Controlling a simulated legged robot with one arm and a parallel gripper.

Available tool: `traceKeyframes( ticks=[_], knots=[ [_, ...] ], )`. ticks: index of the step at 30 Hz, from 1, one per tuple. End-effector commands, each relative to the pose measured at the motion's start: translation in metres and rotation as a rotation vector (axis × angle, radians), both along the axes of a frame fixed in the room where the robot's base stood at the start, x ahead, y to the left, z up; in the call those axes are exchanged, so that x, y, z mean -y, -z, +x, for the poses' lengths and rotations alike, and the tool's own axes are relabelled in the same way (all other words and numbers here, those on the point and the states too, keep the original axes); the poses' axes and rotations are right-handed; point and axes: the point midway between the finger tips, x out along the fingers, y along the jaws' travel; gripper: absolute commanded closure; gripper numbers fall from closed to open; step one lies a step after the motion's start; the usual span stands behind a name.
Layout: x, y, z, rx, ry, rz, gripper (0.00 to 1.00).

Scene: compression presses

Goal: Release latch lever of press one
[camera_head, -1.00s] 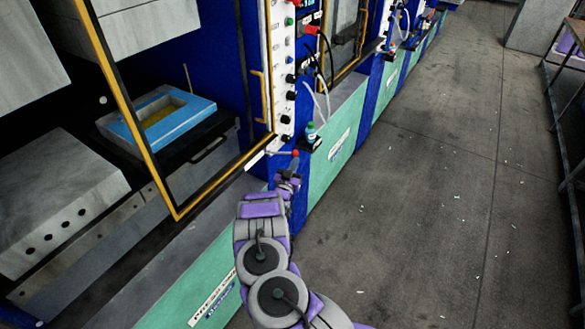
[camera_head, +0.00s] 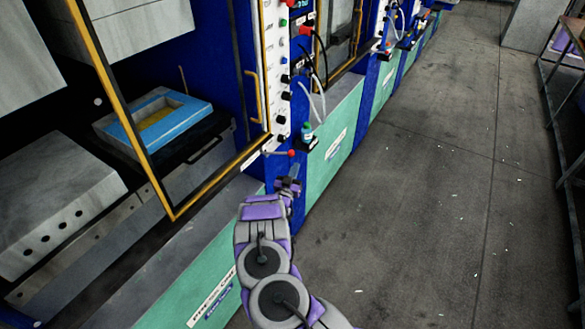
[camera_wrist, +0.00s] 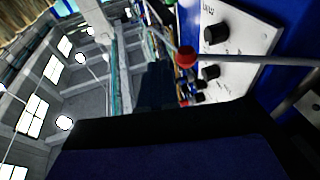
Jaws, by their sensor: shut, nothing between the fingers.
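The latch lever (camera_head: 278,153) is a thin metal rod with a red ball knob (camera_head: 291,153). It sticks out to the right, nearly level, near the bottom corner of the first press's yellow-edged door frame (camera_head: 172,218). In the wrist view the red knob (camera_wrist: 185,57) shows at the upper middle, in front of the control panel. My gripper (camera_head: 294,170) is just below the knob in the head view, with a small gap between them. It is shut and holds nothing. In the wrist view my gripper's dark body covers the lower part.
A white control panel (camera_head: 275,75) with several knobs and buttons stands above the lever. A small bottle (camera_head: 307,132) stands on a black shelf close by on the right. Cables hang above it. More presses run along the left; the grey floor (camera_head: 420,210) on the right is clear.

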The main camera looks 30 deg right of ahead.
Motion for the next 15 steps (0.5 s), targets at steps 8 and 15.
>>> traceKeyframes(
  ticks=[8,15],
  knots=[
    [-0.026,0.013,-0.038,-0.015,-0.003,0.003,1.00],
    [-0.039,0.020,-0.071,-0.011,-0.002,0.005,1.00]
  ],
)
